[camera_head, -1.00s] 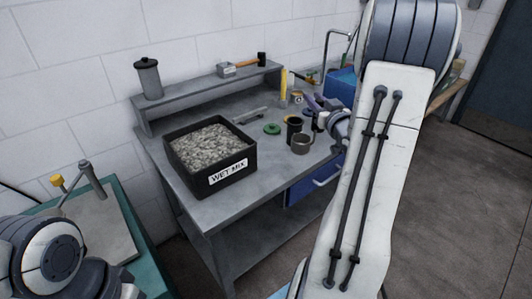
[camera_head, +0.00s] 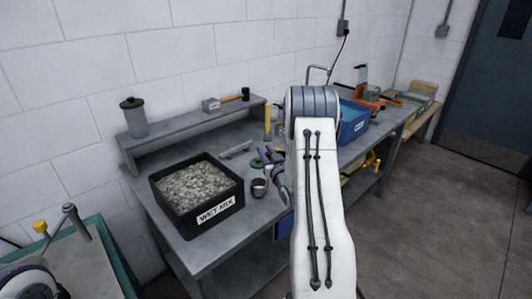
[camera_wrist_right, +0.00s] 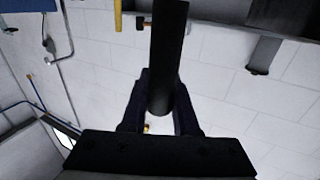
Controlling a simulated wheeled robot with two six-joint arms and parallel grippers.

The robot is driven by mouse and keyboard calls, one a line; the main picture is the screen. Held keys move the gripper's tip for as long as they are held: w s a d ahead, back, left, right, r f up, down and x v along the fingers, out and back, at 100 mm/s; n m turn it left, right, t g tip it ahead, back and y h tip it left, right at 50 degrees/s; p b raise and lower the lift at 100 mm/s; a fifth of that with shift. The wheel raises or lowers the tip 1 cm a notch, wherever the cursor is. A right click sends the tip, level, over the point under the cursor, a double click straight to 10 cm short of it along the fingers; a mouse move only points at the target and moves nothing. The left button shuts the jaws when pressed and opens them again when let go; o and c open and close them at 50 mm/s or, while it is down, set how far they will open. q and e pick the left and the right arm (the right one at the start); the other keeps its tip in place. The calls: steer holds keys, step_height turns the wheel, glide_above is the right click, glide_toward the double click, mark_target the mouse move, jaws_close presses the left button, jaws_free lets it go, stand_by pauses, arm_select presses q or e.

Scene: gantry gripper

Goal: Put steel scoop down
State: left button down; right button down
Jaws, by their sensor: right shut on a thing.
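My right gripper (camera_wrist_right: 160,88) is shut on a dark, round handle (camera_wrist_right: 168,45) in the right wrist view. Whether the held thing touches the bench cannot be told. My left gripper is out of view.
A black WET MIX box (camera_head: 218,211) of gravel stands on the bench. Close to the right gripper are a grey cup (camera_head: 259,188), a green ring (camera_head: 256,163) and a flat grey tool (camera_head: 237,149). A blue bin (camera_head: 353,122) stands farther right. A canister (camera_head: 134,118) stands on the shelf.

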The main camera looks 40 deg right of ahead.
steer(key=shift+f, duration=0.55)
steer(key=shift+f, duration=0.2)
steer(key=c, duration=0.7)
jaws_free()
steer(key=shift+r, duration=0.1)
